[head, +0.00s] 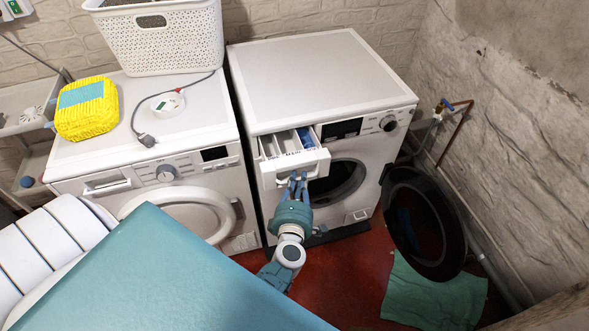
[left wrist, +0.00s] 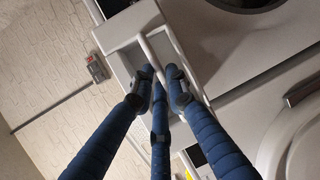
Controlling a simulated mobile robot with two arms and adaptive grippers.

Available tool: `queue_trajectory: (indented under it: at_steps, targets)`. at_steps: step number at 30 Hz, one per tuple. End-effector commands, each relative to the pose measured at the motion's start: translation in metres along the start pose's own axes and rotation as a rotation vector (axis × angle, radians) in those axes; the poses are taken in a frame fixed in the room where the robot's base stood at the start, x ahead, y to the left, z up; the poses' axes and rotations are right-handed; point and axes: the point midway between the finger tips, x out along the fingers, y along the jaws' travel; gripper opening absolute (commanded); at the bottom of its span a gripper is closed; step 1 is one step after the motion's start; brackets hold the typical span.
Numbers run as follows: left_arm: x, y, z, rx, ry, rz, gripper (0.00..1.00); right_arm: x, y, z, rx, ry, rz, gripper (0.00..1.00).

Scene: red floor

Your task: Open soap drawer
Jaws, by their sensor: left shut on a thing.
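The soap drawer (head: 292,166) of the right-hand washing machine (head: 318,82) is pulled out, and its inner compartments show from above. My left gripper (head: 294,184) is at the drawer's front, shut on its handle. In the left wrist view the blue fingers of my left gripper (left wrist: 160,82) close around the light handle bar (left wrist: 151,52) of the soap drawer (left wrist: 126,36). The exact finger contact is partly hidden by the fingers themselves. My right gripper does not show in either view.
The machine's round door (head: 424,222) stands open to the right, above a green cloth (head: 433,295) on the red floor. Another washing machine (head: 150,178) stands at the left, bearing a yellow package (head: 86,108) and a white basket (head: 160,38). A wall pipe (head: 456,130) is at the right.

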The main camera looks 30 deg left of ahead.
Motion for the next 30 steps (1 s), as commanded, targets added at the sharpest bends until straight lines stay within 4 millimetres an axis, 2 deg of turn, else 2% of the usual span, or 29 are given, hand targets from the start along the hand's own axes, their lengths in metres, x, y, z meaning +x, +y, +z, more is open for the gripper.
queue_trajectory:
  at_steps: [5, 17, 18, 30]
  targets:
    - [-0.011, -0.004, 0.004, 0.002, 0.001, -0.002, 0.00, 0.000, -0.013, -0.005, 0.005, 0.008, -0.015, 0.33]
    - [-0.013, -0.004, 0.004, 0.002, 0.002, -0.002, 0.00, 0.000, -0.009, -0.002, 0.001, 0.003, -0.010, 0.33]
    - [-0.013, -0.004, 0.004, 0.002, 0.002, -0.002, 0.22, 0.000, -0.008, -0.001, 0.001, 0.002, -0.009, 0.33]
    - [-0.013, -0.004, 0.005, 0.001, 0.001, -0.001, 0.23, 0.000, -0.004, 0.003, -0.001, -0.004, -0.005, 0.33]
